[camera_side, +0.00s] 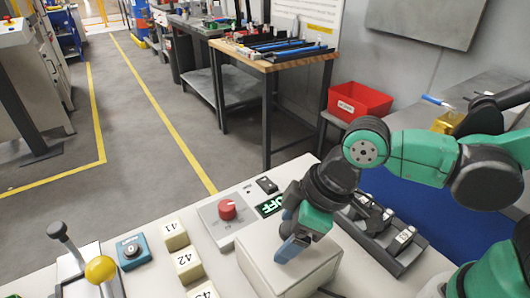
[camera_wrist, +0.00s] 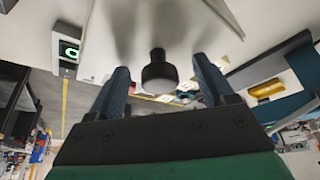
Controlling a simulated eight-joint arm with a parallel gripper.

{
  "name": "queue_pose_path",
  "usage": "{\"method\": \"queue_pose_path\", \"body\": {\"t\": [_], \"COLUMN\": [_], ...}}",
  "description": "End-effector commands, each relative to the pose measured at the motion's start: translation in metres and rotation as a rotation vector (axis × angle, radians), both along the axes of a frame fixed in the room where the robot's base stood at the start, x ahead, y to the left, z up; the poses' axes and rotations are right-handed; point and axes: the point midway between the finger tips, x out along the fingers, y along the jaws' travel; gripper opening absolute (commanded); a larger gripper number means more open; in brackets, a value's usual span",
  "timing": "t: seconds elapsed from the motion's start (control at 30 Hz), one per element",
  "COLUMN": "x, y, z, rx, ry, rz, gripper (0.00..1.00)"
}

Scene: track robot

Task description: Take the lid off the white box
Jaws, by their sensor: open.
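The white box (camera_side: 312,275) stands on the light bench top in the side view, at the bottom centre. Its light top fills the upper middle of the wrist view (camera_wrist: 180,22). A dark round knob (camera_wrist: 158,72) shows on that top, between my fingers. My gripper (camera_side: 288,246) is low over the box and hides much of its top in the side view. In the wrist view my gripper (camera_wrist: 161,66) is open, with one blue finger on each side of the knob and visible gaps. The seam between lid and box cannot be made out.
A dark switch rack (camera_side: 385,232) is close on the right.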

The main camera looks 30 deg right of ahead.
Motion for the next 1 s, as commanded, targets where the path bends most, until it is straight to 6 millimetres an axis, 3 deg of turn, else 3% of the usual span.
{"method": "queue_pose_path", "body": {"t": [0.23,0.5,1.0], "x": [0.0,0.0,0.0004], "y": [0.0,0.0,0.0002], "z": [-0.0004,-0.0003,0.0057], "rx": [0.0,0.0,0.0], "ry": [0.0,0.0,0.0], "rz": [0.0,0.0,0.0], "gripper": [0.75,0.0,0.0]}}
